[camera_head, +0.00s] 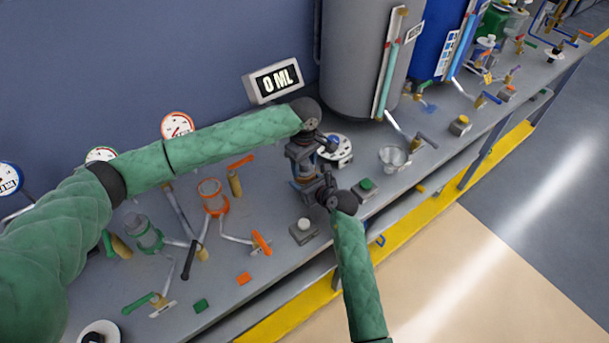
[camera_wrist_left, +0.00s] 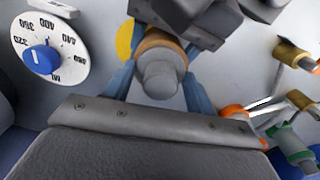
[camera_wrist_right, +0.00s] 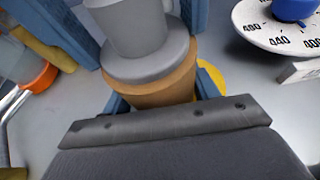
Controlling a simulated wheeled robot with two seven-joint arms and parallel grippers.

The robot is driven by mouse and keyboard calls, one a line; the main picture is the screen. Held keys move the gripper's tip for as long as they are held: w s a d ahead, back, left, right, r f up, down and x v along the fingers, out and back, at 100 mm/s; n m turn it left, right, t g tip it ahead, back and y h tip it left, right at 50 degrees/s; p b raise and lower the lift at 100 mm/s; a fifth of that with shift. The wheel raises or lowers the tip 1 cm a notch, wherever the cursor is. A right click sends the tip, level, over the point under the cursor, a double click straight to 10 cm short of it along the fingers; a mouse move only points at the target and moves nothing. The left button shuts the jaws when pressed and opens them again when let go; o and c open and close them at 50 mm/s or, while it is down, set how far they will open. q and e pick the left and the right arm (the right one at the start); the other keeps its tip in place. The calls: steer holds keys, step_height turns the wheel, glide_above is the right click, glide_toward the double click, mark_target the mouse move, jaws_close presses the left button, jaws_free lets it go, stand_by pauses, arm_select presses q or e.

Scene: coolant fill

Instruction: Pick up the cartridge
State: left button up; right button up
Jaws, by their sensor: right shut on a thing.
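The cartridge is a grey cylinder with an orange-brown band. It is large in the right wrist view (camera_wrist_right: 150,68) and also shows in the left wrist view (camera_wrist_left: 160,72). My right gripper (camera_head: 315,188) is shut on it, with blue fingers either side of the band. My left gripper (camera_head: 304,164) comes from above, its blue fingers on both sides of the cartridge. I cannot tell whether they press on it. In the head view both grippers meet over the bench and largely hide the cartridge.
A white dial with a blue knob (camera_wrist_left: 40,60) is close beside the grippers. A display reading 0 ML (camera_head: 276,80) and a grey tank (camera_head: 358,60) stand behind. A clear cup (camera_head: 392,158), push buttons and pipe fittings with orange and green handles crowd the bench (camera_head: 225,290).

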arm_select(q)
steer(key=c, duration=0.6)
steer(key=shift+r, duration=0.1)
step_height(320, 180, up, 10)
steer(key=shift+f, duration=0.1)
arm_select(e)
steer(key=o, duration=1.1)
steer(key=shift+c, duration=0.2)
steer(key=shift+d, duration=0.1)
